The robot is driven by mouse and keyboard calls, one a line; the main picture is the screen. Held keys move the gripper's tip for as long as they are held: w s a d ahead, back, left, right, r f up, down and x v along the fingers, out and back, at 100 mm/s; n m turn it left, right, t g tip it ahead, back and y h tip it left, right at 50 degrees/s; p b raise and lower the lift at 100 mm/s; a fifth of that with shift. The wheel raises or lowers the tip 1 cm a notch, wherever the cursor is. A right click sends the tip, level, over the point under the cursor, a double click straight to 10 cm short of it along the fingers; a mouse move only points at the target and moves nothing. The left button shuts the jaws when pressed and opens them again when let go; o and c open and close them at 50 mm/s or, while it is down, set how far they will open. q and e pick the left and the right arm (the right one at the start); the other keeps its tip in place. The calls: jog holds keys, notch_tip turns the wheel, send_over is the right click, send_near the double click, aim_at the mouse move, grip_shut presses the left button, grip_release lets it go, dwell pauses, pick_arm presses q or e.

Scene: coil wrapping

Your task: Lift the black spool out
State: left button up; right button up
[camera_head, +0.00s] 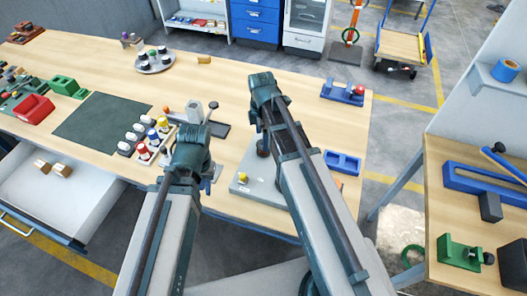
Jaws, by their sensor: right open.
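A rack (165,148) of small spools stands left of my left arm, with yellow, red and white-topped ones. I cannot make out for certain which, if any, is the black spool; several white-topped pieces have dark lower parts. My left arm (190,150) bends just right of the rack, and its gripper jaws are hidden behind it. My right arm (266,92) reaches over the middle of the table beside a grey plate (245,188) with a yellow button. The right jaws are mostly hidden by the arm, and no object shows in them.
A round tray (141,67) with several dark-bodied pieces stands at the back. A green mat (80,128) and a red bin (32,109) lie left. Blue holders (341,162) lie right. An open drawer (85,200) juts out front left. The back middle tabletop is largely clear.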

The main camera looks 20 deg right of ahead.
pick_arm(q)
notch_tip(320, 180, down, 5)
jog(key=b, duration=0.5)
jog(key=shift+f, duration=0.15)
pick_arm(e)
jog(key=f, duration=0.5)
jog(key=shift+s+d+f, duration=0.15)
jog(key=shift+s+d, duration=0.1)
grip_shut()
pick_arm(q)
jog(key=shift+r, duration=0.2)
